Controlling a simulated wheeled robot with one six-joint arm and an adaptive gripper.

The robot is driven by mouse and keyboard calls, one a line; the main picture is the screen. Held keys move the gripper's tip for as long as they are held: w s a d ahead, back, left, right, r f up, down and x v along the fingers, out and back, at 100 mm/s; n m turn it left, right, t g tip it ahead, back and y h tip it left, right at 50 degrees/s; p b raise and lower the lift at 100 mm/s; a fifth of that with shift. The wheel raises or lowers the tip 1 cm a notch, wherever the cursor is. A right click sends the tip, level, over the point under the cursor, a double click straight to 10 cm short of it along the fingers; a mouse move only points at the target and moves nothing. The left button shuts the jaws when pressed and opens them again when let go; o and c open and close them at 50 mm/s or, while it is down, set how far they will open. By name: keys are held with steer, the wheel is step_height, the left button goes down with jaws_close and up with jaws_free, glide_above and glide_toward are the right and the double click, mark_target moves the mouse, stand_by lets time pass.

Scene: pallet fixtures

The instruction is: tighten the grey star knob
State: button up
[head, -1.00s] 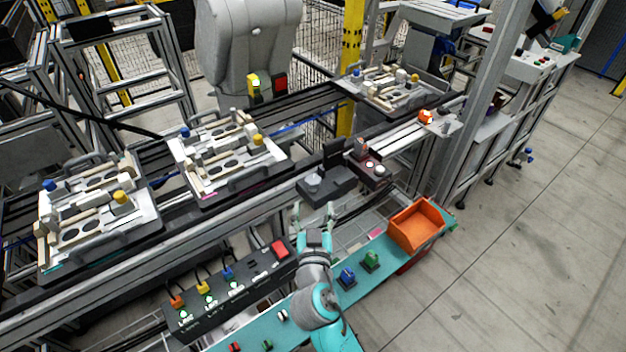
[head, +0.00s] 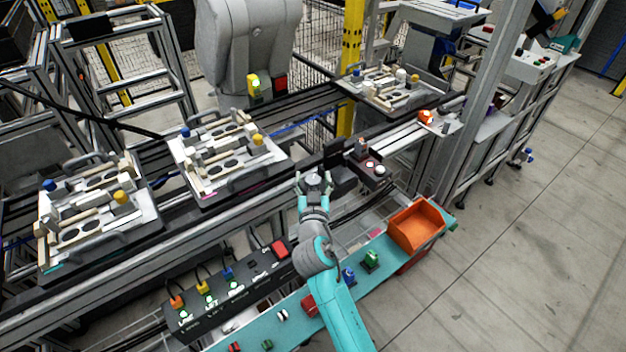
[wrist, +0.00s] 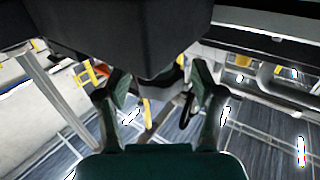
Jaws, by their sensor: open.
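The grey star knob (head: 315,181) is in the head view, at the dark fixture block (head: 342,178) on the front of the conveyor rail. My gripper (head: 314,178) is at the knob, with one finger to each side of it. The fingers look apart and open; whether they touch the knob cannot be told. In the wrist view my two dark green fingers (wrist: 160,88) are spread, and a dark block (wrist: 140,30) fills the top centre. The knob is not clearly seen there.
Pallets with wooden parts, such as the middle one (head: 207,183), sit on the conveyor behind. A control box (head: 215,300) with coloured plugs lies left of my arm. An orange bin (head: 417,226) stands at the right on the teal shelf (head: 265,330).

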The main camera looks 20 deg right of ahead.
steer(key=c, duration=1.2)
steer(key=shift+o, duration=0.2)
steer(key=shift+m+h, duration=0.3)
steer(key=shift+h, duration=0.2)
steer(key=shift+a+m+g+h, duration=0.1)
steer(key=shift+m+g+h, duration=0.9)
steer(key=shift+h, duration=0.5)
steer(key=shift+m+g+h, duration=1.6)
steer(key=shift+m+h, duration=0.2)
steer(key=shift+h, duration=0.3)
